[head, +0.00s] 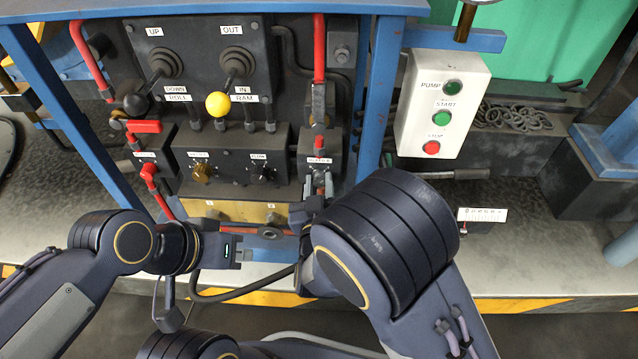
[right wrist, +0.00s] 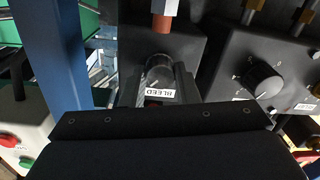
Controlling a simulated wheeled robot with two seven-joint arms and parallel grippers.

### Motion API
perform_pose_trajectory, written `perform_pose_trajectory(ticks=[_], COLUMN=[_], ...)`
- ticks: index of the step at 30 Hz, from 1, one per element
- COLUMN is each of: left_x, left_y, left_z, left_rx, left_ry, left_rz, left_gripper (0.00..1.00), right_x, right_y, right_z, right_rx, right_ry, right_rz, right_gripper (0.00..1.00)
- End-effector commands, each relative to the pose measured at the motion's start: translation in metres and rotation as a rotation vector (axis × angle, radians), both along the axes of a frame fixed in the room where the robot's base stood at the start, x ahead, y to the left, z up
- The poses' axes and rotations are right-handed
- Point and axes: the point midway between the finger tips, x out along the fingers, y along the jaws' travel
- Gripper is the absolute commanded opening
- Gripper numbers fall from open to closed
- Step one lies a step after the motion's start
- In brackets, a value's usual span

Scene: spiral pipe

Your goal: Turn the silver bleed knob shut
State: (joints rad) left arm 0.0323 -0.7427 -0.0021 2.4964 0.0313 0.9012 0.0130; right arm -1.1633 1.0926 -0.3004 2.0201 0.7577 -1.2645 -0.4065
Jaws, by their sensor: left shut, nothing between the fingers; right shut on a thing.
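The silver bleed knob (right wrist: 158,70) shows in the right wrist view as a short cylinder above a white "BLEED" label. It sits on a dark block below a red and metal fitting. My right gripper (head: 319,183) is shut on the knob, with a finger at either side; it also shows in the right wrist view (right wrist: 160,84). In the head view the fingers mostly hide the knob. My left gripper (head: 248,255) is shut and empty, low in front of the panel and left of the right arm. How far the knob is turned cannot be told.
A black-knobbed lever (head: 137,103) and a yellow-knobbed lever (head: 218,103) stand on the upper panel. A brass knob (head: 202,173) and a black dial (head: 262,171) are left of the bleed block. A white button box (head: 440,103) stands at right beyond a blue post (head: 381,80).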

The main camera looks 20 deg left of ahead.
Motion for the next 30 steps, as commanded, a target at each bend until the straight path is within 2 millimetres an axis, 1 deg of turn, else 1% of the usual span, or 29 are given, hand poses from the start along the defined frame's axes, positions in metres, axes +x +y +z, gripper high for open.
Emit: perform_pose_trajectory(ticks=[8, 30], left_x=[0.0, 0.0], left_y=[0.0, 0.0], left_z=[0.011, 0.054], left_rx=[0.0, 0.0], left_ry=[0.0, 0.0], left_rz=[0.0, 0.0], left_gripper=[0.0, 0.0], right_x=[-0.001, -0.001], right_y=[0.0, 0.001], right_z=[0.001, 0.001], right_rx=[-0.16, -0.844], right_ry=[-0.032, -0.175], right_rz=[0.002, 0.003], right_gripper=[0.05, 0.05])
